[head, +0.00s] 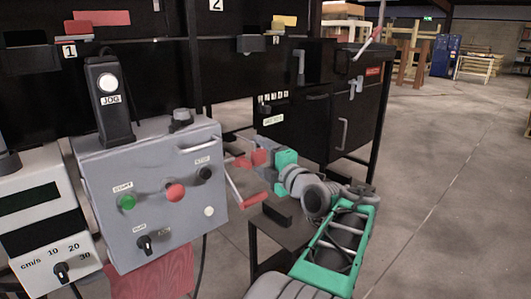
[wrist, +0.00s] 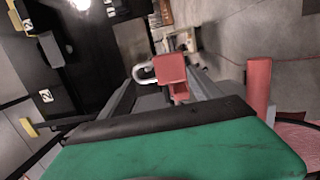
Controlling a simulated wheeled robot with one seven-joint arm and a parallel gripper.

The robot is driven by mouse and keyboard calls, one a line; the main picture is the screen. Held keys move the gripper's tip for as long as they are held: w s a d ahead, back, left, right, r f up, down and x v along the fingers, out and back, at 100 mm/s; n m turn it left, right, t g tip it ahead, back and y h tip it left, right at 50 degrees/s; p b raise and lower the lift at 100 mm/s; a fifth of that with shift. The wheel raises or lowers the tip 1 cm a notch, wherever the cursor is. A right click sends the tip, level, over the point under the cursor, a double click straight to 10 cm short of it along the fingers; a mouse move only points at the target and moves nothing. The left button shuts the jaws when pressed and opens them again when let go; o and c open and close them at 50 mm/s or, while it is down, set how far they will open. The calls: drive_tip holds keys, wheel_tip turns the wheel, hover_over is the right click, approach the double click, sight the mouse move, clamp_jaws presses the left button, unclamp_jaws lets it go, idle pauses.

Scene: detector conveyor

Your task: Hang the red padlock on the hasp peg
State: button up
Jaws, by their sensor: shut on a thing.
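The red padlock (wrist: 172,72) sits between the fingertips of my gripper (wrist: 168,92) in the wrist view, its pale metal shackle (wrist: 145,74) pointing left. In the head view the padlock (head: 259,157) shows as a small red block at the tip of my gripper (head: 262,158), right of the grey control box. My gripper is shut on it and holds it in the air. A grey metal latch (head: 356,86) is on the black cabinet at the right, under a red label. I cannot tell whether it is the hasp peg.
The grey control box (head: 105,215) with buttons stands left of my gripper. A red bar handle (head: 250,198) sticks out close beside the gripper; a red cylinder (wrist: 259,85) shows at right in the wrist view. Black cabinets (head: 350,115) stand behind. The floor (head: 440,180) at right is clear.

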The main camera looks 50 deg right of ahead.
sight(256, 157)
drive_tip(key=shift+a+p+x, duration=0.1)
drive_tip(key=shift+p+x, duration=0.65)
drive_tip(key=shift+p, duration=0.1)
drive_tip(key=shift+a+p+x, duration=0.15)
drive_tip(key=shift+p+x, duration=0.6)
drive_tip(key=shift+p, duration=0.1)
drive_tip(key=shift+w+f+b, duration=0.2)
drive_tip(key=shift+f+b, duration=0.2)
drive_tip(key=shift+b, duration=0.15)
drive_tip(key=shift+w+d+f+b, duration=0.1)
drive_tip(key=shift+w+f+b, duration=0.25)
drive_tip(key=shift+b, duration=0.55)
drive_tip(key=shift+r, duration=0.1)
drive_tip(key=shift+w+b, duration=0.15)
drive_tip(key=shift+b, duration=0.35)
drive_tip(key=shift+r, duration=0.15)
drive_tip(key=o, duration=1.6)
drive_tip(key=shift+o, duration=0.2)
